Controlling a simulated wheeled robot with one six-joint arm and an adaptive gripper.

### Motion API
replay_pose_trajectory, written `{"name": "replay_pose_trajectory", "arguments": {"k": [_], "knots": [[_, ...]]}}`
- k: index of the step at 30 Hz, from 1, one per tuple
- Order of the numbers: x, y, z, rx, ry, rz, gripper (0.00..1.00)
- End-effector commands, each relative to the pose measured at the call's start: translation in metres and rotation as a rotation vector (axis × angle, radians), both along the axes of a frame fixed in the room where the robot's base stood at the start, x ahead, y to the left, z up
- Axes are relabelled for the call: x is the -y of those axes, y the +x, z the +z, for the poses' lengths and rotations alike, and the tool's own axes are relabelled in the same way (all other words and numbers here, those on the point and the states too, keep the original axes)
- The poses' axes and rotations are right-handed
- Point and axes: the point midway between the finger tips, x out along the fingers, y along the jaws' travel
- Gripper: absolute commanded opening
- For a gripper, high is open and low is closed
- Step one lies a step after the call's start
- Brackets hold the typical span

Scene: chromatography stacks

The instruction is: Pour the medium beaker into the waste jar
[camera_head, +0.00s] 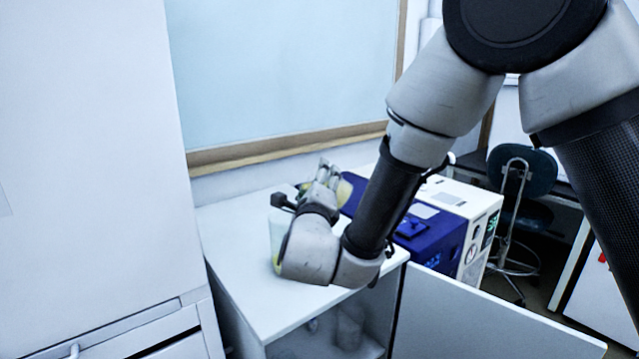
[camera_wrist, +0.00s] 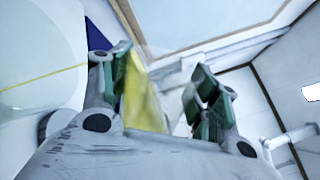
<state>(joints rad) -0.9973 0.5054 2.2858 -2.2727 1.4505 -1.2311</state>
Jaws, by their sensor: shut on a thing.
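My gripper (camera_head: 328,172) is over the white cabinet top, its fingers shut on a translucent beaker with yellow in it (camera_head: 345,191). In the wrist view the beaker (camera_wrist: 147,103) shows as a yellow patch between the two fingers (camera_wrist: 160,68). Its rim and exact tilt are hard to make out. A pale translucent jar (camera_head: 276,228), apparently the waste jar, stands on the cabinet top just left of my wrist, partly hidden by it, with some yellow low down. In the wrist view it seems to be the large clear round shape (camera_wrist: 40,62) at the left, with a yellow line across it.
The cabinet door (camera_head: 470,320) below is open. A tall white cabinet (camera_head: 90,150) is at the left, a framed window (camera_head: 280,75) behind, and a chair (camera_head: 522,170) at the right.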

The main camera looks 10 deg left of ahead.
Motion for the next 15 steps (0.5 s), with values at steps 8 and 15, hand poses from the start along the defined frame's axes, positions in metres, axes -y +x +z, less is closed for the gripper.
{"name": "replay_pose_trajectory", "arguments": {"k": [8, 15], "knots": [[-0.0023, -0.0004, 0.0004, 0.020, -0.090, 0.000, 0.29], [-0.0025, -0.0006, 0.0004, 0.023, -0.104, 0.000, 0.29]]}}
